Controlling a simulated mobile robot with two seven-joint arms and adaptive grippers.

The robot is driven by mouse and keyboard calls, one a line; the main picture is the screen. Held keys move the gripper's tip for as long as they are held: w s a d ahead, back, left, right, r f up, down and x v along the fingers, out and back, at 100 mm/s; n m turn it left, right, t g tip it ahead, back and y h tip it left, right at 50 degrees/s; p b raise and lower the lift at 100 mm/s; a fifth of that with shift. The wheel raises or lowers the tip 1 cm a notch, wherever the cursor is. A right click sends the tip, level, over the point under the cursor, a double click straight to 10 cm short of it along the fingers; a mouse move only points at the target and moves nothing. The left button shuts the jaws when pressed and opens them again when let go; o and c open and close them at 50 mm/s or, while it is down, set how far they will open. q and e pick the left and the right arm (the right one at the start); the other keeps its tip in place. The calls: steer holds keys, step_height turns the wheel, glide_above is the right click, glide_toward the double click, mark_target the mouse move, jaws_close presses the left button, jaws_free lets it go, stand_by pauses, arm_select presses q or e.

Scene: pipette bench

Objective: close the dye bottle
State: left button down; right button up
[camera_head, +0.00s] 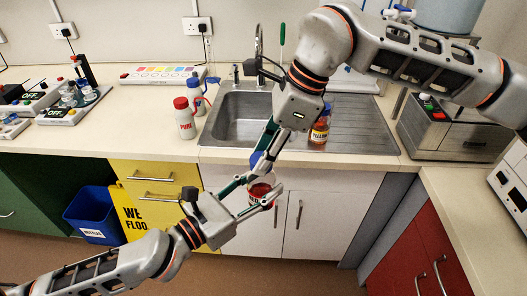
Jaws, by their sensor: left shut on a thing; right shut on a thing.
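A dye bottle with red contents and a pale, partly hidden label (261,189) is held in front of the sink cabinet. My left gripper (262,190) is shut on it, with fingers at its sides. My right gripper (263,155) is above it, pointing down, and shut on a blue cap (256,160). The cap is above the bottle, a little to the left in the picture; I cannot tell the exact gap. The bottle's top looks dark red and uncovered. The fingers hide part of the bottle and cap.
Two wash bottles, red-topped (185,120) and blue-topped (195,92), stand left of the sink. A blue bin (92,215) and yellow floor sign (130,212) stand below.

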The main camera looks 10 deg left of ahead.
steer(key=m+t, duration=0.1)
steer(key=m, duration=0.3)
steer(key=shift+s+t, duration=0.1)
steer(key=shift+t, duration=0.2)
steer(key=m, duration=0.2)
steer(key=m+t, duration=0.1)
steer(key=m, duration=0.1)
steer(key=shift+s+t+h, duration=0.1)
steer(key=shift+t+h, duration=0.2)
steer(key=m+h, duration=0.1)
steer(key=m, duration=0.2)
steer(key=m+t, duration=0.1)
steer(key=m, duration=0.2)
steer(key=shift+s+a+t+h, duration=0.1)
steer(key=shift+a+t+h, duration=0.1)
steer(key=shift+t+h, duration=0.15)
steer(key=m+h, duration=0.1)
steer(key=m, duration=0.2)
steer(key=m+h, duration=0.1)
steer(key=m, duration=0.2)
steer(key=shift+a+h, duration=0.2)
steer(key=shift+h, duration=0.05)
steer(key=m, duration=0.2)
steer(key=m+h, duration=0.1)
steer(key=m, duration=0.2)
steer(key=shift+h, duration=0.3)
steer(key=m+h, duration=0.1)
steer(key=m, duration=0.1)
steer(key=shift+m, duration=0.3)
steer(key=o, duration=0.8)
